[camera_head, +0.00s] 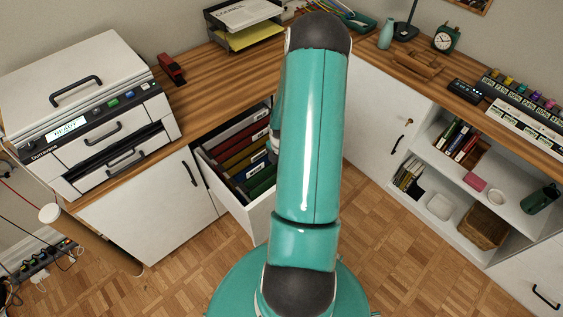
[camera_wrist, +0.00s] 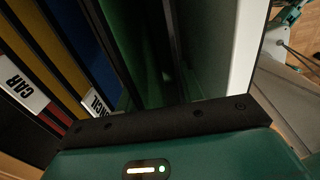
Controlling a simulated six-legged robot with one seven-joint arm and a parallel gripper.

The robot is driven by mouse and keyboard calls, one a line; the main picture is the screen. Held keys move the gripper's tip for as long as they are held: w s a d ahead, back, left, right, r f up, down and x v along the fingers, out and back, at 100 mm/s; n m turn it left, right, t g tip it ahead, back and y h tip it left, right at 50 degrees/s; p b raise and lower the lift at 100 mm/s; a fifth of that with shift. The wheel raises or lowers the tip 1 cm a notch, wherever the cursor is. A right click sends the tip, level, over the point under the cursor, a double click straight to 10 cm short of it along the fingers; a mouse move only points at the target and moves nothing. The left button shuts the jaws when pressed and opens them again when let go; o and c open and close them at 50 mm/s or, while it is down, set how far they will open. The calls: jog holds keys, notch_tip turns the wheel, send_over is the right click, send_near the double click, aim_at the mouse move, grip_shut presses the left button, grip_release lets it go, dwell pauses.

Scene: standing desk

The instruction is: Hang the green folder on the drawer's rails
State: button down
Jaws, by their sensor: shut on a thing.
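The green folder (camera_wrist: 125,35) fills the middle of the wrist view as a dark green sheet in front of my gripper (camera_wrist: 165,80), which is shut on it. The fingertips are dark and hard to make out. In the head view the green folder (camera_head: 262,188) shows at the near end of the open drawer (camera_head: 247,217), partly behind my arm. My gripper is hidden there by the arm. The folder looks low among the rails, near the drawer's white front wall (camera_wrist: 243,55). Whether its hooks rest on the rails cannot be seen.
Red, yellow and blue folders (camera_head: 238,157) hang behind, close beside the green one; the blue folder (camera_wrist: 85,45) is nearest. A printer (camera_head: 85,105) stands on the desk at left. A paper tray (camera_head: 243,22) stands above the drawer. Open shelves (camera_head: 455,190) are at right.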

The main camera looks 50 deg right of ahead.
jog(key=shift+f, duration=1.9)
jog(key=c, duration=0.8)
grip_release()
jog(key=shift+r, duration=0.15)
notch_tip(320, 180, up, 12)
jog(key=shift+f, duration=0.1)
